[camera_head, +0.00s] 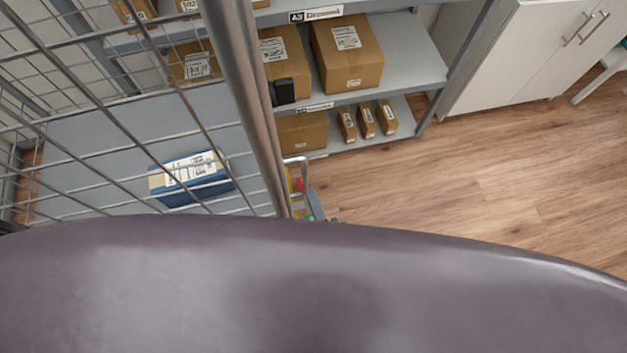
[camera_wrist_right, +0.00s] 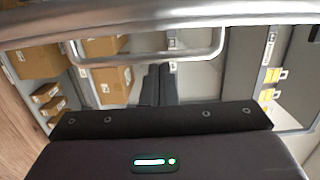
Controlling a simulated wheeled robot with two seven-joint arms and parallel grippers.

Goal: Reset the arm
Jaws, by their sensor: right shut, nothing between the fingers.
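My right gripper (camera_wrist_right: 158,72) shows in the right wrist view as two dark fingers side by side, pressed together with nothing between them. They point towards a metal loop-shaped bar (camera_wrist_right: 150,55) and shelves with cardboard boxes. I cannot tell from this view whether the fingers touch the bar. In the head view a large smooth dark surface, probably part of my own body, covers the lower part, and I cannot make out the right gripper clearly there. My left gripper is not in view.
A wire cage (camera_head: 246,95) stands at left. A blue and white parcel (camera_head: 190,180) lies behind its bars. Grey shelves (camera_head: 415,60) hold several cardboard boxes (camera_head: 345,55). A white cabinet (camera_head: 515,55) stands at the back right. Wood floor (camera_head: 490,160) is clear at right.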

